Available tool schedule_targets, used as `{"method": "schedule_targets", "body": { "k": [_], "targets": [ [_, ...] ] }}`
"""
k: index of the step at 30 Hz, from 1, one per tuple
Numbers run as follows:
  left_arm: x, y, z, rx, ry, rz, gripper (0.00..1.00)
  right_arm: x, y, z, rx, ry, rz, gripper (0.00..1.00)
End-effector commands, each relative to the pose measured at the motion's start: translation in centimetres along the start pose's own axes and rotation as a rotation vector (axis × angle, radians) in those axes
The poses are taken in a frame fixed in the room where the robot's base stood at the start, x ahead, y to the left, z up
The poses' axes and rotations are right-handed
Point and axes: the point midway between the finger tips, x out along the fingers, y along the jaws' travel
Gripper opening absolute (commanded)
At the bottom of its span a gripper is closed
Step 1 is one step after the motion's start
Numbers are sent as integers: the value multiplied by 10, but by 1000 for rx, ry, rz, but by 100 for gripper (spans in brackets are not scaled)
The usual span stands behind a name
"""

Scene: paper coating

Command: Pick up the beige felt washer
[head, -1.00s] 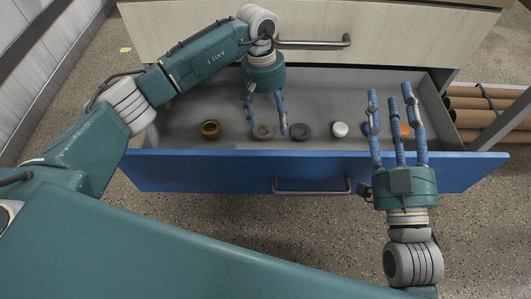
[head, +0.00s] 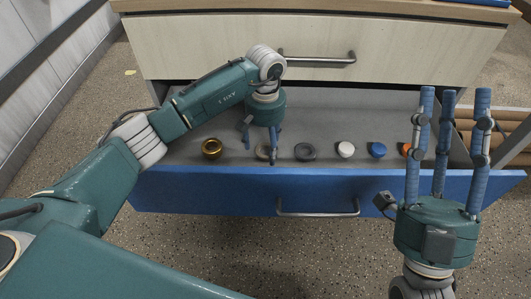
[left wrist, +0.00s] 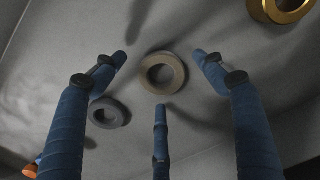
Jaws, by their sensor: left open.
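The beige felt washer (left wrist: 178,74) lies flat on the drawer floor, centred among my left gripper's three spread fingers in the left wrist view. In the head view the washer (head: 261,153) is partly hidden behind those fingers. My left gripper (head: 262,153) points down into the drawer and is open and empty; in the left wrist view its fingertips (left wrist: 160,75) are around the ring with gaps on each side. My right gripper (head: 452,95) is open and empty, fingers pointing up in the picture at the drawer's right end.
The open drawer has a blue front (head: 230,190). A brass ring (head: 212,149) lies left of the washer. A dark grey ring (head: 306,152), a white piece (head: 346,149), a blue piece (head: 377,150) and an orange piece (head: 405,150) lie to its right. Cardboard tubes (head: 505,112) are outside, right.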

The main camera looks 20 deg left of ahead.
Motion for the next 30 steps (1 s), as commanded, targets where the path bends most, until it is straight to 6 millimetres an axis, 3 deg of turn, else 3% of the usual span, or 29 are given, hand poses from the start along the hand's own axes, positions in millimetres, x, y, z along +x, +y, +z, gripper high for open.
{"method": "schedule_targets", "body": {
  "k": [4, 12, 13, 18, 30],
  "targets": [
    [10, 0, 0, -2, 1, 0, 71, -2, -2, -16, 4, 71, -2, 40],
    [10, 0, 0, -1, 1, 1, 71, -2, -2, -20, 5, 86, -3, 40],
    [10, 0, 0, -1, 1, 1, 69, -2, -2, -20, 5, 86, -3, 40],
    [10, 0, 0, -1, 1, 1, 36, -2, -2, -19, 5, 85, -3, 40],
    [9, 0, 0, -1, 1, 0, 36, -2, -2, -19, 5, 82, -3, 40]
  ]
}}
